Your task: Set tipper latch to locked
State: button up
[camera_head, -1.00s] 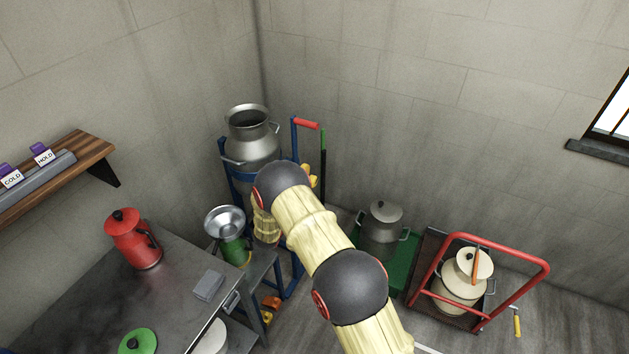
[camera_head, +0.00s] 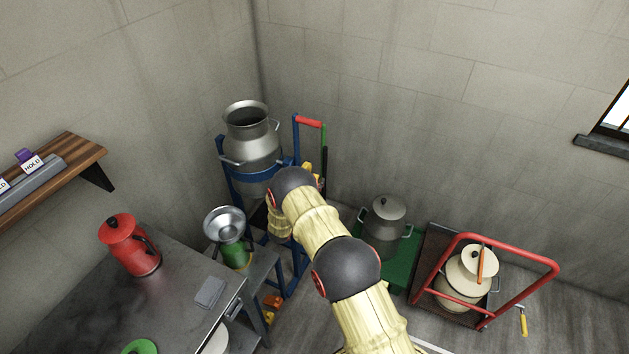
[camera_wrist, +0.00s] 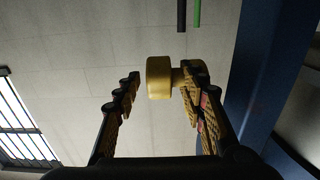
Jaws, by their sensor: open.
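The tipper is a blue frame (camera_head: 226,172) in the corner, carrying a large open grey metal can (camera_head: 249,142). A red-gripped lever (camera_head: 309,122) stands at its right side. A yellow latch knob (camera_wrist: 159,79) shows in the wrist view on a short stem beside a blue post (camera_wrist: 262,75). In the head view only a bit of yellow (camera_head: 308,168) shows beside my arm. My gripper (camera_wrist: 164,76) is open, with one finger left of the knob and the other overlapping its stem on the right. Contact cannot be told. The arm hides the gripper in the head view.
A steel counter (camera_head: 175,305) with a red jug (camera_head: 128,245) is at the left. A funnel-topped green container (camera_head: 234,245) stands beside the frame. A lidded pot (camera_head: 385,222) and a red-handled trolley (camera_head: 552,275) stand to the right. A green-and-black rod (camera_head: 324,150) is behind the frame.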

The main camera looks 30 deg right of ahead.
jog(key=shift+w+d, duration=0.45)
jog(key=shift+d, duration=0.05)
jog(key=c, duration=0.3)
grip_shut()
